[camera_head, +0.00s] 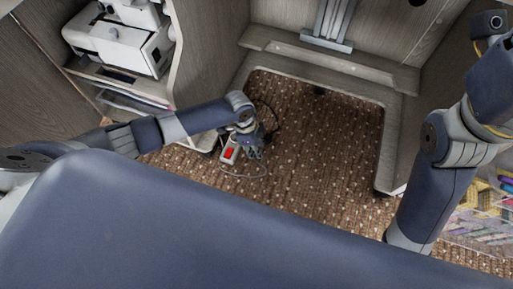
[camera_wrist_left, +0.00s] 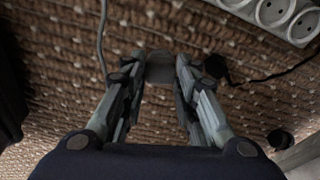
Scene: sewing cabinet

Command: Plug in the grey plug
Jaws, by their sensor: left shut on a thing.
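The grey plug (camera_wrist_left: 160,68) shows in the left wrist view between the fingertips of my left gripper (camera_wrist_left: 160,75), which is shut on it just above the brown carpet. In the head view my left gripper (camera_head: 250,146) is low over the carpet, close beside the power strip (camera_head: 229,151) with its red switch. The strip's round white sockets (camera_wrist_left: 271,12) show at the top right of the left wrist view, apart from the plug. The plug is too small to make out in the head view. My right arm shows at the right, but its gripper is not visible.
A black plug (camera_wrist_left: 215,68) with a black cable lies on the carpet beside the left gripper's fingers. A thin grey cable (camera_wrist_left: 103,35) runs along the carpet. The cabinet's base frame (camera_head: 330,90) surrounds clear carpet (camera_head: 320,140). A white sewing machine (camera_head: 120,42) stands at upper left.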

